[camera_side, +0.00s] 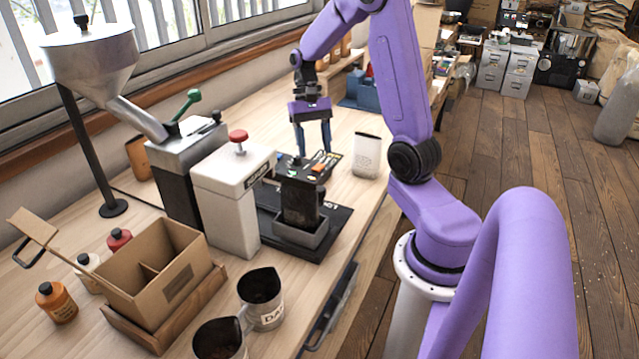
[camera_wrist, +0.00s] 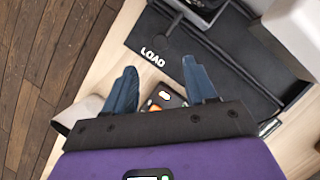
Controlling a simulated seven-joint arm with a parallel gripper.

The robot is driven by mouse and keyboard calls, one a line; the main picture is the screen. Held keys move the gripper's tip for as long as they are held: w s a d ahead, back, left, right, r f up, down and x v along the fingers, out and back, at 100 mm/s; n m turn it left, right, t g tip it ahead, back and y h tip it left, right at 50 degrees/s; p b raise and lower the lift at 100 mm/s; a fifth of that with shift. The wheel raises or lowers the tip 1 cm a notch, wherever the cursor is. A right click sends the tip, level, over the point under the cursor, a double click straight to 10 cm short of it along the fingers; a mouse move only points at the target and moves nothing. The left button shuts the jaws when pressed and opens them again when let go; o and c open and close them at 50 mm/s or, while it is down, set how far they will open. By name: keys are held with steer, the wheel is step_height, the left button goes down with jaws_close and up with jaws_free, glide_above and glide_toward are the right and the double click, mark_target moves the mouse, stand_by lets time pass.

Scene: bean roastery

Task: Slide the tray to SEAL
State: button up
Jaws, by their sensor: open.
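A small grey tray (camera_side: 300,236) sits on a flat black base in the side view. A dark upright bag (camera_side: 299,200) stands in it. The black base (camera_side: 332,222) runs beside the white machine; in the wrist view the base (camera_wrist: 140,38) reads LOAD. I cannot make out a SEAL mark. My gripper (camera_side: 314,152) points down, open, with nothing between its fingers, beyond the tray and apart from it. It is over a dark panel (camera_side: 318,163) with coloured items. In the wrist view my gripper's fingers (camera_wrist: 158,85) are spread, with a dark, orange-marked item below.
A white machine with a red knob (camera_side: 236,185) stands left of the tray, a metal hopper (camera_side: 90,62) behind it. A pale pouch (camera_side: 367,155) stands right of my gripper. A cardboard box (camera_side: 150,290) and dark-filled cups (camera_side: 262,300) are in front.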

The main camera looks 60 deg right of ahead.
mark_target(320, 188)
steer(key=x, duration=1)
steer(key=shift+c, duration=0.3)
jaws_close()
